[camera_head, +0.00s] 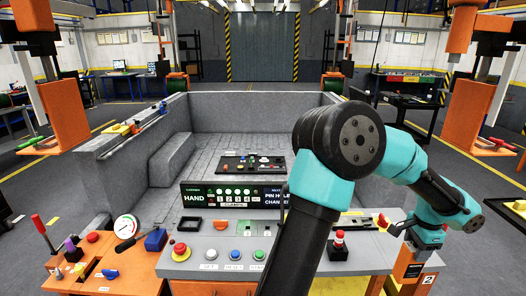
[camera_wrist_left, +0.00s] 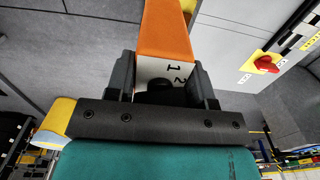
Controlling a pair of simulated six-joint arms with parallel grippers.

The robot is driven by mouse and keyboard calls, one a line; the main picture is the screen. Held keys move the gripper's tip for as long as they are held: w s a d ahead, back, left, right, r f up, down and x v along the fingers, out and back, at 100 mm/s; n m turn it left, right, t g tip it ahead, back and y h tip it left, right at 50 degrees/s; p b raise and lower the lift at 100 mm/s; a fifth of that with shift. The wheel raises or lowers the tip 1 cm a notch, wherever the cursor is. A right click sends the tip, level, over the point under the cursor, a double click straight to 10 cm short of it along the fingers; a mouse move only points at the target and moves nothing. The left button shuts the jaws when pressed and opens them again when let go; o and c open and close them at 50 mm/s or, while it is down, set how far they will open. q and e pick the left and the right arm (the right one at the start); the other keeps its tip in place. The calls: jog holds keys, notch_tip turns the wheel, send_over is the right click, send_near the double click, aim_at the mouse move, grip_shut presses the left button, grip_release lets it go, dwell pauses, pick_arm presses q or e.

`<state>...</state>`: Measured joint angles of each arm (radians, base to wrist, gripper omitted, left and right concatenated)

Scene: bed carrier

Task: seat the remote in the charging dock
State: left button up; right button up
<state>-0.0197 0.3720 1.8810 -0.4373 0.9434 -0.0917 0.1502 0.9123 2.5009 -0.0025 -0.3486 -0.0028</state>
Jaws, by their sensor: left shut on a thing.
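My left gripper (camera_head: 428,238) is at the right, at the end of the teal and black arm that crosses the middle of the head view. I cannot tell for sure which thing is the charging dock. My right gripper is not in view.
A grey console (camera_head: 215,252) with colored buttons stands in front. A black display board (camera_head: 232,195) rises behind it. A red knob on a yellow plate (camera_wrist_left: 265,65) is right of the gripper. An orange bench (camera_head: 125,268) is at left.

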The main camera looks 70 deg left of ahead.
pick_arm(q)
jog(key=w+a+r+m, duration=0.1)
jog(key=a+m, duration=0.3)
jog(key=a, duration=1.2)
jog(key=w+a+r+m, duration=0.1)
jog(key=a+r+m, duration=0.2)
jog(key=a, duration=1.3)
jog(key=shift+m, duration=0.7)
jog(key=shift+r, duration=0.1)
